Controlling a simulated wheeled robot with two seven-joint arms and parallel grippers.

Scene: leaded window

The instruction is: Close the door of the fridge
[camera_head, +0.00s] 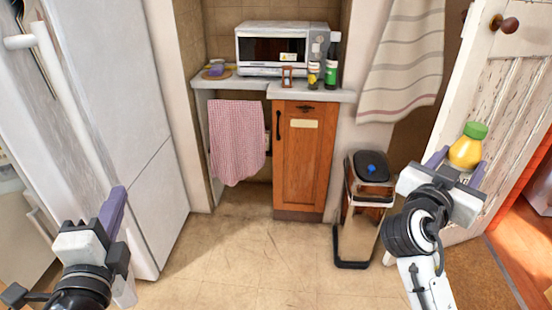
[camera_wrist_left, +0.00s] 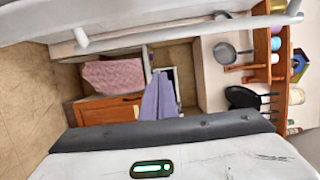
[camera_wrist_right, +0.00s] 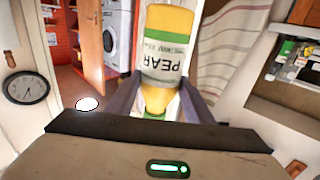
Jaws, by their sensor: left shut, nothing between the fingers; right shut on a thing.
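The white fridge (camera_head: 125,90) fills the left side of the head view. Its long white bar handle (camera_head: 62,85) runs down near the left edge, and the handle also crosses the top of the left wrist view (camera_wrist_left: 130,37). How far the door stands open is hard to tell. My left gripper (camera_head: 116,208) is shut and empty, in front of the fridge and apart from the handle; its purple fingers (camera_wrist_left: 160,97) are together in its wrist view. My right gripper (camera_head: 465,170) is shut on a yellow bottle (camera_head: 466,150) with a green cap, labelled PEAR (camera_wrist_right: 165,60).
A wooden cabinet (camera_head: 301,160) and a counter with a microwave (camera_head: 280,48) stand at the back. A pedal bin (camera_head: 368,185) stands right of the cabinet. A worn white door (camera_head: 505,110) is at the right. The tiled floor in the middle is clear.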

